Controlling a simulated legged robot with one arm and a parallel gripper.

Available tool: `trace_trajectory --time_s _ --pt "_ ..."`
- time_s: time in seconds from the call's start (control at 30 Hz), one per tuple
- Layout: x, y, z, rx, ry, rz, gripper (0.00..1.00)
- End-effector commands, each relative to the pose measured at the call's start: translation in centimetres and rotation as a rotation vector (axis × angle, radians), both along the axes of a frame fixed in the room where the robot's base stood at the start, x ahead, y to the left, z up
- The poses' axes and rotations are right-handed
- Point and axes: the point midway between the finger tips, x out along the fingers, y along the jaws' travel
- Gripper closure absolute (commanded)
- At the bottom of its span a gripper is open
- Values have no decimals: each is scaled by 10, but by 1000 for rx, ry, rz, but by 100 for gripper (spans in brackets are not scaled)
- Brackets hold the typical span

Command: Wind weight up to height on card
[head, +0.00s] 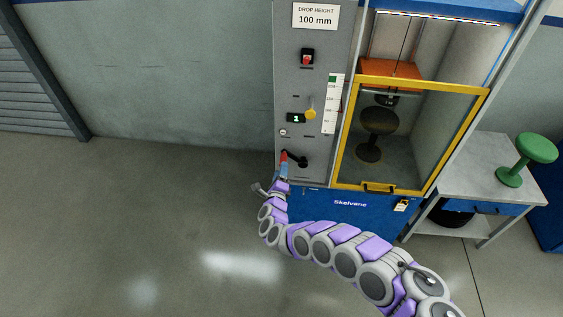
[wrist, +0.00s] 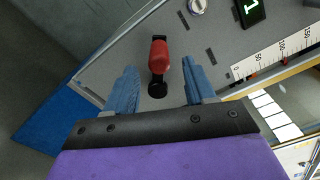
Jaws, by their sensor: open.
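The card (head: 315,16) reads "DROP HEIGHT 100 mm" at the top of the grey panel. An orange weight (head: 391,68) hangs on a line inside the cabinet, above a dark stool. A white height scale (head: 331,110) runs down the panel; in the wrist view its numbers (wrist: 285,51) include 100 and 150. A black crank (head: 298,161) with a red handle sits low on the panel. In the wrist view the red handle (wrist: 159,55) lies between the blue fingers of my open gripper (wrist: 163,68), with gaps on both sides. In the head view my gripper (head: 283,168) is at the crank.
A yellow-framed guard (head: 412,86) covers the cabinet front. A side table (head: 485,180) holds a green stool (head: 530,152). The floor at left is clear.

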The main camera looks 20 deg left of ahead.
Motion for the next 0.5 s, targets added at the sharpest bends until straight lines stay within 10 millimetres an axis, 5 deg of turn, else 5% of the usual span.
trace_trajectory --time_s 0.5 --pt "-79 -16 3 -5 1 5 46"
